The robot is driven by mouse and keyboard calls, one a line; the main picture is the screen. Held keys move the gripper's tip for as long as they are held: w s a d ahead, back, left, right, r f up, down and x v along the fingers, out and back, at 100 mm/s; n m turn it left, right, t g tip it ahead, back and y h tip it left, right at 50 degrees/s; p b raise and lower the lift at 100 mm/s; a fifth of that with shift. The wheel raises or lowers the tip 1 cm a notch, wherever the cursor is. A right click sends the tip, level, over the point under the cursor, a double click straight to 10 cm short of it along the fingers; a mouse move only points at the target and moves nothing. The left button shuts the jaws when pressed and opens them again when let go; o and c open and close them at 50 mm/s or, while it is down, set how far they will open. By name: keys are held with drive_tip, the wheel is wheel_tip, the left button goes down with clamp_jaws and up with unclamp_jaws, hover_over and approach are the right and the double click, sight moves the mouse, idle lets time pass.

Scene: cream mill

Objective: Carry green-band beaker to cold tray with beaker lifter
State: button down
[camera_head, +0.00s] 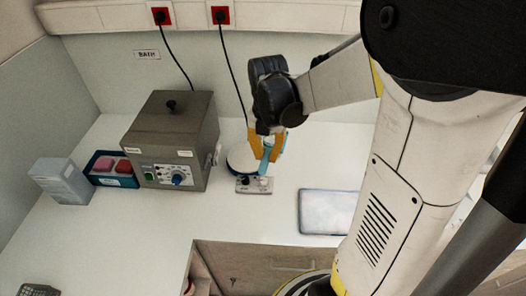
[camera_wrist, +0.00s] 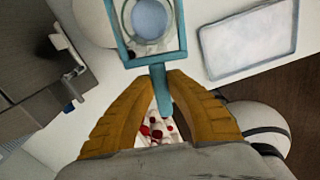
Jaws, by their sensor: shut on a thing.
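My gripper (camera_head: 266,156) is shut on the teal beaker lifter (camera_head: 268,152), above the white round-topped plate (camera_head: 240,163) with a control front. In the wrist view my gripper (camera_wrist: 155,85) has its orange fingers around the handle of the lifter (camera_wrist: 157,80). The lifter's rectangular frame surrounds a round glassy shape, apparently the beaker (camera_wrist: 150,18). I cannot tell whether the lifter bears it, and no green band is clear. A pale, metal-rimmed tray, likely the cold tray (camera_head: 302,212), lies flat to the right; it also shows in the wrist view (camera_wrist: 207,60).
A grey lidded bath (camera_head: 170,135) with a knob stands left of the plate. Further left are a blue rack (camera_head: 113,182) with pink and red items and a translucent container (camera_head: 60,181). Black cords hang behind. The white counter (camera_head: 150,225) in front is clear.

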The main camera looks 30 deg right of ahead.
drive_tip(key=shift+s, duration=0.1)
drive_tip(key=s+d+f, duration=0.1)
drive_tip(key=s+d, duration=0.2)
drive_tip(key=s, duration=0.4)
drive_tip(key=s+d+f, duration=0.1)
drive_tip(key=s+d, duration=0.2)
drive_tip(key=s, duration=0.4)
drive_tip(key=shift+d, duration=0.3)
idle(1.1)
